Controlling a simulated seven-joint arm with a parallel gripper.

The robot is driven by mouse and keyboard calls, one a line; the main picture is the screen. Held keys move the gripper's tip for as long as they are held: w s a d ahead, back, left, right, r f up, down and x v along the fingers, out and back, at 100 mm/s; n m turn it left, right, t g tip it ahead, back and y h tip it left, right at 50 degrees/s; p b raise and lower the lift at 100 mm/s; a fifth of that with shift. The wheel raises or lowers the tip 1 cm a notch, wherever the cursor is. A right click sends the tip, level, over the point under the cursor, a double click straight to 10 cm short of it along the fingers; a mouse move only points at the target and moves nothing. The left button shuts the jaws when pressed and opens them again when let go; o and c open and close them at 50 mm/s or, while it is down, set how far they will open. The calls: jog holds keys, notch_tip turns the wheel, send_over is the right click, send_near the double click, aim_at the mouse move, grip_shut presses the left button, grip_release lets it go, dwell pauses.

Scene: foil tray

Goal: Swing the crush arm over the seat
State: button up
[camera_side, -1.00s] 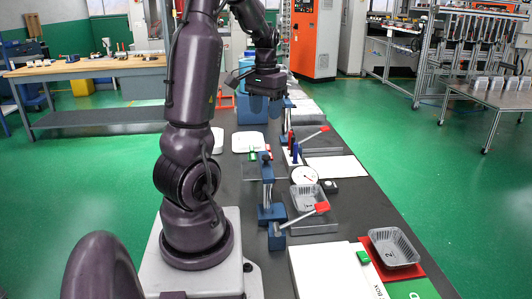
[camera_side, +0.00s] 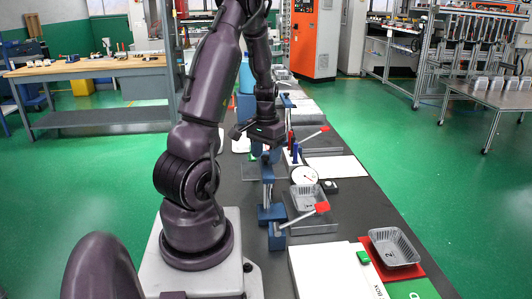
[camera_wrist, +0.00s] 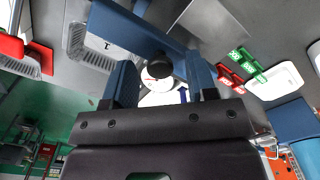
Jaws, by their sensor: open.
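A blue press fixture stands on the dark bench, with a post (camera_side: 267,190) and a blue crush arm at its top, partly hidden by my gripper (camera_side: 263,150) in the side view. In the wrist view the crush arm (camera_wrist: 137,25) is a blue bar with a black knob (camera_wrist: 160,66) on it. My gripper (camera_wrist: 162,82) is open, with one blue finger on each side of the knob in the picture; I cannot tell whether they touch it. A foil tray marked 1 (camera_side: 307,191) sits right of the post, over the seat area, and also shows in the wrist view (camera_wrist: 95,50).
A red-handled lever (camera_side: 321,207) stands in front of tray 1. A round dial (camera_side: 304,174) and red and blue upright items lie behind it. Tray 2 (camera_side: 392,250) sits on a red mat (camera_side: 422,268) at front right. A white board (camera_side: 325,272) lies in front.

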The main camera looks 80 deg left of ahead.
grip_shut()
jog(key=w+d+m, duration=0.5)
jog(key=m, duration=1.3)
jog(key=shift+w, duration=0.15)
dwell(0.4)
jog(key=shift+d+r, duration=0.1)
jog(key=shift+d, duration=0.05)
dwell(0.4)
grip_release()
